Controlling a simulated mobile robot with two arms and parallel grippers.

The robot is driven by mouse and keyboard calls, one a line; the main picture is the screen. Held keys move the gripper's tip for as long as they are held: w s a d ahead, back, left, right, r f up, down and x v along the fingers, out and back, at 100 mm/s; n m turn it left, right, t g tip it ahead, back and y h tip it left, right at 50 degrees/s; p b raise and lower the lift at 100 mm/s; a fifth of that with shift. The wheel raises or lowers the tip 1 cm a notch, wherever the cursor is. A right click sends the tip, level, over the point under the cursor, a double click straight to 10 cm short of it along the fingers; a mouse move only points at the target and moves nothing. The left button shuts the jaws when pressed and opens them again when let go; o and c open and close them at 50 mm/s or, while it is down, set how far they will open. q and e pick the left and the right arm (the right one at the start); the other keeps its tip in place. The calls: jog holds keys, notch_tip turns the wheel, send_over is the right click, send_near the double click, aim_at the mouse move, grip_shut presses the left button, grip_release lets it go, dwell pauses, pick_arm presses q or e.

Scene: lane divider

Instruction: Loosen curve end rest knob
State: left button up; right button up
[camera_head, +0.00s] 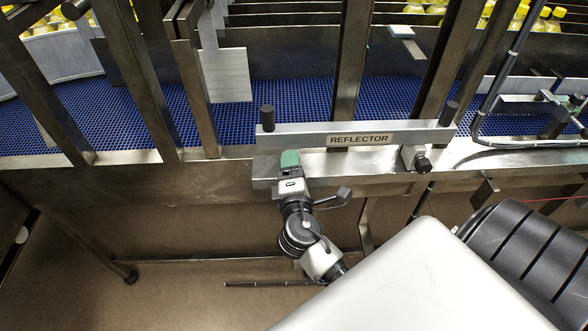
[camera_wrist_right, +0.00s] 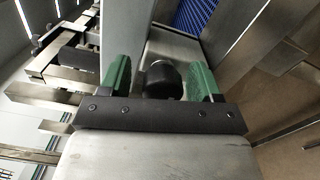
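A grey bar labelled REFLECTOR (camera_head: 357,140) is fixed along the conveyor's front rail, with an upright black knob at its left end (camera_head: 267,118) and another at its right end (camera_head: 450,112). A black knob (camera_head: 423,164) faces outward on the right-end bracket. My right gripper (camera_head: 290,160) is at the bar's left-end bracket and covers what is behind it. In the right wrist view, its green fingers stand apart on either side of a black round knob (camera_wrist_right: 162,80). A gap shows on the left; I cannot tell whether the right finger touches. My left gripper is not in view.
A blue mesh conveyor belt (camera_head: 390,97) runs behind the bar, with yellow-capped bottles (camera_head: 525,17) at the back. Slanted metal posts (camera_head: 350,60) rise close around the bar. A metal front rail (camera_head: 200,160) runs below it. Brown floor lies beneath.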

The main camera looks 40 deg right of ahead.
jog(key=shift+f, duration=0.15)
jog(key=shift+s+a, duration=0.15)
jog(key=shift+s, duration=0.1)
jog(key=b+v, duration=0.4)
jog(key=v, duration=0.6)
jog(key=shift+s, duration=0.15)
